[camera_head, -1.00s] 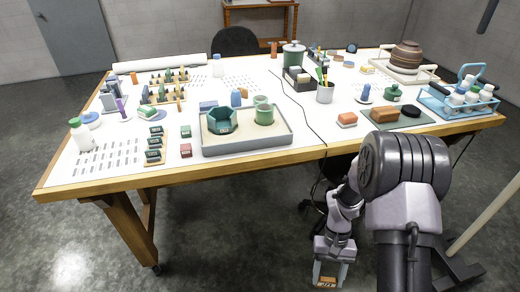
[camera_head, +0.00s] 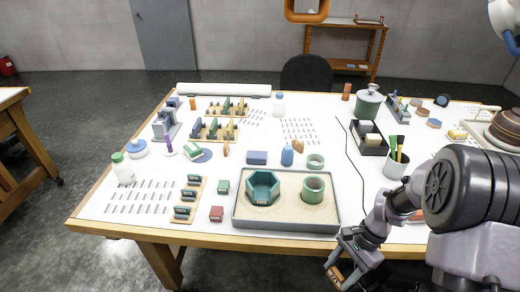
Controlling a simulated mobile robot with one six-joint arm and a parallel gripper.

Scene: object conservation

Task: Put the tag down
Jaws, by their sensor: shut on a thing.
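My gripper (camera_head: 340,274) is at the bottom of the view, low in front of the table's near edge and below the tabletop. It is shut on a small orange-brown tag (camera_head: 335,276), which is partly hidden by the fingers; its lettering is too small to read. The white-topped table (camera_head: 150,222) lies beyond it. Several dark tags stand on a wooden strip (camera_head: 190,200) at the table's left front.
A grey sand tray (camera_head: 285,229) with a teal hexagonal pot (camera_head: 262,187) and a green cup (camera_head: 313,190) sits near the front edge. A pen cup (camera_head: 396,166), a black cable (camera_head: 352,170) and a black box (camera_head: 369,140) stand to the right.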

